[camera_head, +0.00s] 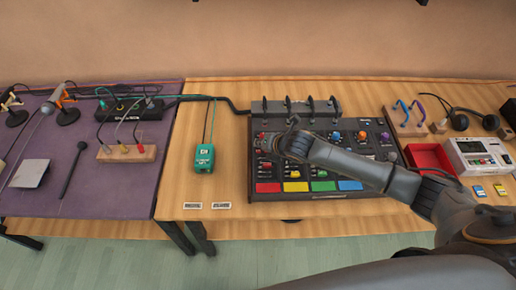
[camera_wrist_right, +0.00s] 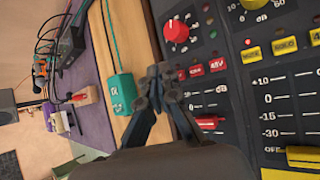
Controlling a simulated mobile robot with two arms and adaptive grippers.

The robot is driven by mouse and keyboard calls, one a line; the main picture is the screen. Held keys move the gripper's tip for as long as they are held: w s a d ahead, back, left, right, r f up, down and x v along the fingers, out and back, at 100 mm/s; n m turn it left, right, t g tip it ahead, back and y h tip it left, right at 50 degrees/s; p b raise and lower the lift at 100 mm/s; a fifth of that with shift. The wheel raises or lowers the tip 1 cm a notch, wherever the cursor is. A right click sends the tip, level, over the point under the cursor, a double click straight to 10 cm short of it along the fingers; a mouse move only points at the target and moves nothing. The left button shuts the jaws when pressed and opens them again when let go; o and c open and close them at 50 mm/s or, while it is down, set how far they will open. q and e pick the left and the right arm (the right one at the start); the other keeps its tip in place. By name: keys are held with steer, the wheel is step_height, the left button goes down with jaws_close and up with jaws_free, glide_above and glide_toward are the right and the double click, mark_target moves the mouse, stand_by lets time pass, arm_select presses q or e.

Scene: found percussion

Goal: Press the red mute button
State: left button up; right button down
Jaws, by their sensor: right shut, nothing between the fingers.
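The mixer (camera_head: 253,180) stands on the wooden table, with coloured knobs, buttons and faders. In the right wrist view, the red channel has a row of small red buttons below a red knob (camera_wrist_right: 176,31). The leftmost, which I take for the red mute button (camera_wrist_right: 182,75), is partly hidden beside my fingertips. My right gripper (camera_wrist_right: 160,70) is shut and empty, just left of that button. I cannot tell whether it touches the panel. In the head view my right gripper (camera_head: 273,147) is small and dark over the mixer's left part. My left gripper is not in view.
A teal box (camera_head: 204,158) with a cable lies left of the mixer. Yellow channel buttons (camera_wrist_right: 252,54) and a red fader cap (camera_wrist_right: 208,122) are near my gripper. A red tray (camera_head: 430,157) and white device (camera_head: 478,155) stand right. Cables stand up along the mixer's back.

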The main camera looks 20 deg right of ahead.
mark_target(260, 153)
step_height(260, 153, up, 5)
steer(key=p, duration=0.4)
steer(key=shift+r, duration=0.15)
